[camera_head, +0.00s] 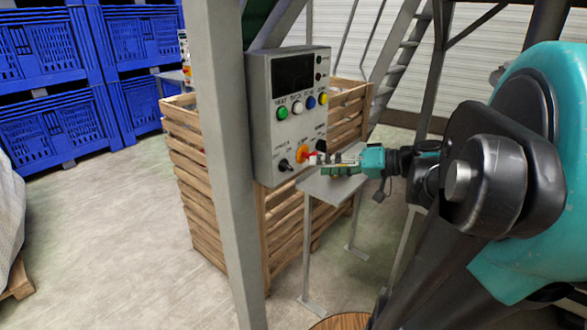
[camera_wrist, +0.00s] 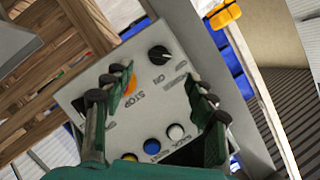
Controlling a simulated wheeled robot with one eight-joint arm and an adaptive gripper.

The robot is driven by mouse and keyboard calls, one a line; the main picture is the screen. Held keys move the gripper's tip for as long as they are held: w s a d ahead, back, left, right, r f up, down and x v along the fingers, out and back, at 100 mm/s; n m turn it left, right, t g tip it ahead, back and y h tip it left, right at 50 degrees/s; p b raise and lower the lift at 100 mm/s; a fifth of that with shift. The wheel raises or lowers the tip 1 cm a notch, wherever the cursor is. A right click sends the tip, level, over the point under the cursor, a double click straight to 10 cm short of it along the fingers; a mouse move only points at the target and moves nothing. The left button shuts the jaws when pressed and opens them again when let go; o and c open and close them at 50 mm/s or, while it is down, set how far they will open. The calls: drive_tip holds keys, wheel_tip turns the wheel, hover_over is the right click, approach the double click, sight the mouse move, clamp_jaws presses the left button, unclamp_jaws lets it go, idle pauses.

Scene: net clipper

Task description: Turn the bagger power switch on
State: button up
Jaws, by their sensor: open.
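The grey control box (camera_head: 262,140) hangs on a post, and its face shows in the wrist view (camera_wrist: 180,100), turned roughly upside down. A black rotary knob (camera_head: 285,165) with an ON label sits at its lower left; in the wrist view it is beyond the fingertips (camera_wrist: 158,54). An orange-red stop button (camera_head: 303,153) is beside it, partly covered by a finger in the wrist view (camera_wrist: 131,84). Another black knob (camera_head: 321,145) sits to its right. I cannot read which knob is bagger power. My gripper (camera_head: 322,160) is open and empty before the panel; its fingers (camera_wrist: 156,86) are spread.
Green (camera_head: 282,112), white, blue and yellow buttons line the panel under a dark screen (camera_head: 293,72). A grey post (camera_head: 222,160) stands left of the box. A slatted wooden crate (camera_head: 205,190) is behind it. Blue crates (camera_head: 60,120) stand at the far left.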

sight(291, 168)
drive_tip(key=shift+x, duration=4.7)
drive_tip(key=c, duration=1.2)
drive_tip(key=shift+o, duration=0.2)
